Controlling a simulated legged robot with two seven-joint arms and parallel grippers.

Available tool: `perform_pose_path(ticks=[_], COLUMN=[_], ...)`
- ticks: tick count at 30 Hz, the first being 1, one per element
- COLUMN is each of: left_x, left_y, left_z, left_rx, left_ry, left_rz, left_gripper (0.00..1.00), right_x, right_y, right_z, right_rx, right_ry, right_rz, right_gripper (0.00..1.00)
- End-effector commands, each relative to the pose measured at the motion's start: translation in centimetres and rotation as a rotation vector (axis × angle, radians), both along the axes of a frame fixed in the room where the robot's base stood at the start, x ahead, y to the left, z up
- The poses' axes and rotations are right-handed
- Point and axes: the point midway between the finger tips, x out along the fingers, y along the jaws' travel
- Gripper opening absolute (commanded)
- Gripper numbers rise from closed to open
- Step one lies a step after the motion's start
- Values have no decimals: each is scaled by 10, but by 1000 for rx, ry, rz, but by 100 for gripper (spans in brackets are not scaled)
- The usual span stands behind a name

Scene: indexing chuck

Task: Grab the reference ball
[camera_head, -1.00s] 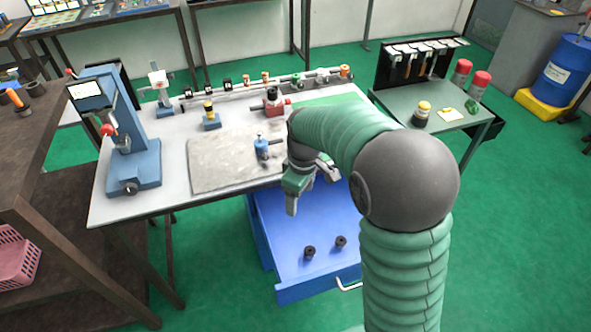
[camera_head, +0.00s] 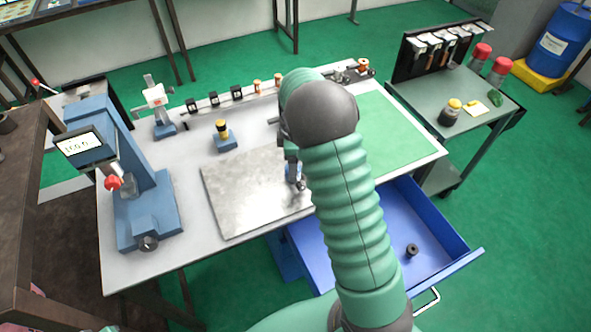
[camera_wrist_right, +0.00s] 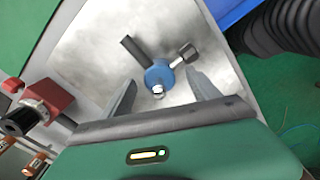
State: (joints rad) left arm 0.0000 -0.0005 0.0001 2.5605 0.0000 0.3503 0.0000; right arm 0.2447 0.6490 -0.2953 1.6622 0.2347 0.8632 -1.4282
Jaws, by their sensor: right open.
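A blue fitting with a small shiny ball-like tip (camera_wrist_right: 157,90) lies on the grey steel plate (camera_wrist_right: 95,50) in the right wrist view. A dark rod and a dark knob stick out from it. It looks like the reference ball, though I cannot be sure. My right gripper (camera_wrist_right: 160,76) is open, with one finger on each side of the blue fitting; I cannot tell whether either touches it. In the head view my right arm hides most of the gripper and fitting; the plate (camera_head: 240,195) shows to their left. My left gripper is not in view.
A blue height gauge stand (camera_head: 145,195) stands at the table's left. A yellow-topped piece on a blue base (camera_head: 222,135) stands behind the plate. A red block (camera_wrist_right: 48,98) shows beside the gripper. The open blue drawer (camera_head: 440,225) juts out in front.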

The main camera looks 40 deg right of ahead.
Motion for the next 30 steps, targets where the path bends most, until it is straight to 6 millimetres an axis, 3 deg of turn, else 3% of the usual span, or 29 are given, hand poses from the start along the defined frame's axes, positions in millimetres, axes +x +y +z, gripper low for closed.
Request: perform_pose_path(ticks=[5, 12, 27, 30], left_x=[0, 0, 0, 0], left_y=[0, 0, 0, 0], left_z=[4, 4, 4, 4], left_rx=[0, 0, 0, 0], left_ry=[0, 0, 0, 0], left_rz=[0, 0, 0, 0], left_gripper=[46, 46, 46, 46], right_x=[3, 3, 4, 4], right_y=[1, 1, 1, 1], right_z=[-28, -30, -31, -31], right_rx=[1, 0, 0, 0], right_ry=[5, 1, 1, 1], right_rz=[0, 0, 0, 0], right_gripper=[71, 69, 4, 0])
